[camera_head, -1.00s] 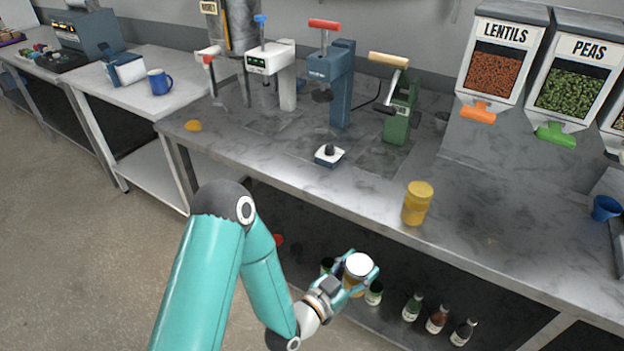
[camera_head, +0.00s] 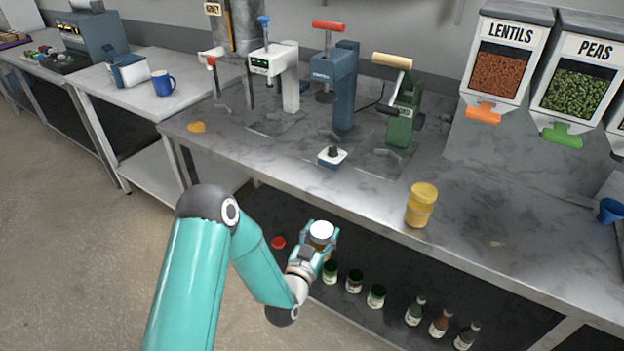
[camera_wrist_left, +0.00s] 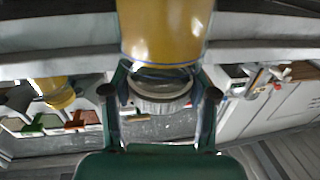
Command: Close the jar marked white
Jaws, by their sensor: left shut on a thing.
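My left gripper (camera_head: 318,240) is shut on a jar with a white lid (camera_head: 321,230). It holds the jar in front of the counter's front edge, above the lower shelf. In the left wrist view the jar (camera_wrist_left: 165,30) has a yellow-amber body, and the gripper's fingers (camera_wrist_left: 160,100) close around its pale lid end. A second jar, yellow with a yellow lid (camera_head: 421,205), stands upright on the counter to the right. My right gripper is not in view.
Several lever presses line the counter's back, among them a white one (camera_head: 285,75), a blue one (camera_head: 335,85) and a green one (camera_head: 403,110). A small white device with a black knob (camera_head: 332,156) sits before them. Bottles and jars (camera_head: 376,296) stand on the lower shelf.

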